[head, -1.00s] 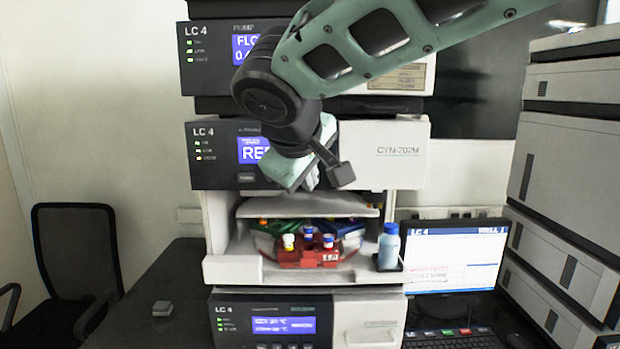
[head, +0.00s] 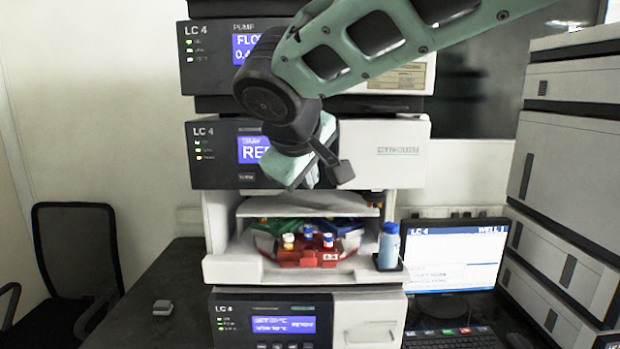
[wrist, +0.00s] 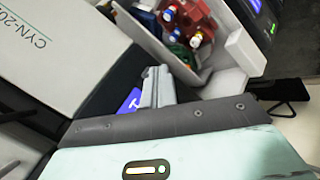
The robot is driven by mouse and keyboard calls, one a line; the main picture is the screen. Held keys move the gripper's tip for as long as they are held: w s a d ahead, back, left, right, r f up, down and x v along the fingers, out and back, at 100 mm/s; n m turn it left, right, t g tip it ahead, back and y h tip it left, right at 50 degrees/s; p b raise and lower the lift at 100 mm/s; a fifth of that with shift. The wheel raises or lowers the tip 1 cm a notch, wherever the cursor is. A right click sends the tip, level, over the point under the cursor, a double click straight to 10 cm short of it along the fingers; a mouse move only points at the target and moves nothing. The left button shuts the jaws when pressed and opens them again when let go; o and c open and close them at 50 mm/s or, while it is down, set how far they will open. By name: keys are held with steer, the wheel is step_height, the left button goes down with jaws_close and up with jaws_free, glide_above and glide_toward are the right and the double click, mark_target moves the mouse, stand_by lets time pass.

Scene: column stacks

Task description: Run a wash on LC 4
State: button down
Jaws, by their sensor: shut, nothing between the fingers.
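The LC 4 stack stands in the middle of the head view. Its pump module (head: 215,60) is on top, with a display that my arm partly covers. Below is the tray module (head: 380,150), its blue display (head: 252,149) partly hidden by my wrist. Its open bay holds a red rack (head: 300,255) with several capped vials, and green and blue racks behind. The LC 4 monitor (head: 455,262) is lit at right. In the wrist view my gripper (wrist: 158,86) is shut and empty, its grey fingers close to the tray module's front and display; contact cannot be told.
A blue bottle (head: 389,245) stands in a holder at the bay's right. A lower LC 4 module (head: 365,320) has its own display. A keyboard (head: 450,338) lies before the monitor. Another stack (head: 570,160) fills the right. A small grey object (head: 163,308) lies on the bench's clear left part.

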steer(key=shift+s+b, duration=0.4)
steer(key=shift+s, duration=0.35)
steer(key=shift+s, duration=0.1)
steer(key=s+b, duration=0.2)
steer(key=s, duration=0.2)
steer(key=shift+s+a, duration=0.1)
steer(key=shift+s, duration=0.3)
steer(key=s+d+f+m+g+y+b, duration=0.1)
steer(key=s+d+f+g, duration=0.3)
steer(key=s+f, duration=0.7)
steer(key=s+d+f+g+y+b, duration=0.1)
steer(key=s+d+f+g, duration=0.3)
steer(key=s+d+f, duration=0.4)
steer(key=s+f, duration=0.3)
steer(key=f, duration=0.3)
steer(key=shift+d+f+m+g+y, duration=0.15)
steer(key=shift+f+m+g+y, duration=0.05)
steer(key=shift+m+g+y, duration=0.2)
